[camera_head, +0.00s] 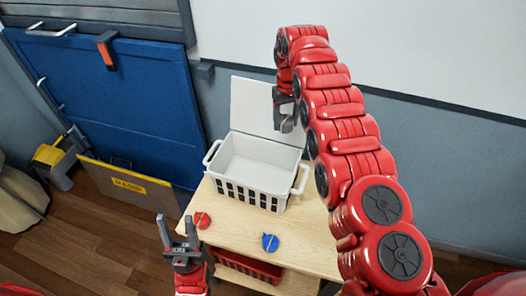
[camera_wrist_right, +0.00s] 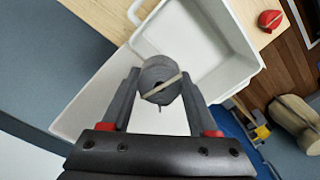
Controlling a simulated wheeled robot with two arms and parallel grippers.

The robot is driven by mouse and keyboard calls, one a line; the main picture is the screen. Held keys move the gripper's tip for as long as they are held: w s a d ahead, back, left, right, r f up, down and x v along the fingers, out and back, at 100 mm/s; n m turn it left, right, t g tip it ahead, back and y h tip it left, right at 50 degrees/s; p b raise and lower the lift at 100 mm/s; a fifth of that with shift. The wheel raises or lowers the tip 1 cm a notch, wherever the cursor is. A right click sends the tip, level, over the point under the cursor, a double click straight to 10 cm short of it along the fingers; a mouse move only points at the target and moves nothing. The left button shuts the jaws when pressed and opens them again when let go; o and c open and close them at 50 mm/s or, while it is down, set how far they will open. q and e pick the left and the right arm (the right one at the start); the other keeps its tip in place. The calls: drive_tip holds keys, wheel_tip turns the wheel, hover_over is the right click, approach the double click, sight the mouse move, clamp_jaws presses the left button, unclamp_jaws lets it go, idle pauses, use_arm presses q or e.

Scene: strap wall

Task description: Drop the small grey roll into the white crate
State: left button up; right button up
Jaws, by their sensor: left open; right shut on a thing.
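The small grey roll (camera_wrist_right: 158,72), with a pale strap across its end, is between the fingers of my right gripper (camera_wrist_right: 160,92) in the right wrist view. The right gripper (camera_head: 286,118) is shut on it, high near the back right of the white crate (camera_head: 262,184). In the head view the roll is hard to tell from the grey fingers. The crate stands on the wooden table, and its white inside shows behind the roll in the wrist view (camera_wrist_right: 205,25). My left gripper (camera_head: 178,240) is open and empty at the table's front left.
A white panel (camera_head: 252,105) stands up behind the crate. A red roll (camera_head: 202,220) and a blue roll (camera_head: 270,242) lie on the table (camera_head: 235,232) before it. A red bin (camera_head: 240,265) is below. A blue door (camera_head: 110,100) is at left.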

drive_tip(key=shift+s, duration=0.1)
drive_tip(key=shift+a+f, duration=0.1)
drive_tip(key=shift+a, duration=0.15)
drive_tip(key=shift+w, duration=0.2)
drive_tip(key=shift+a+p, duration=0.1)
drive_tip(key=shift+p, duration=0.2)
drive_tip(key=shift+n, duration=0.3)
drive_tip(key=shift+a, duration=0.25)
drive_tip(key=shift+f, duration=0.1)
drive_tip(key=shift+s+a, duration=0.1)
drive_tip(key=shift+a, duration=0.05)
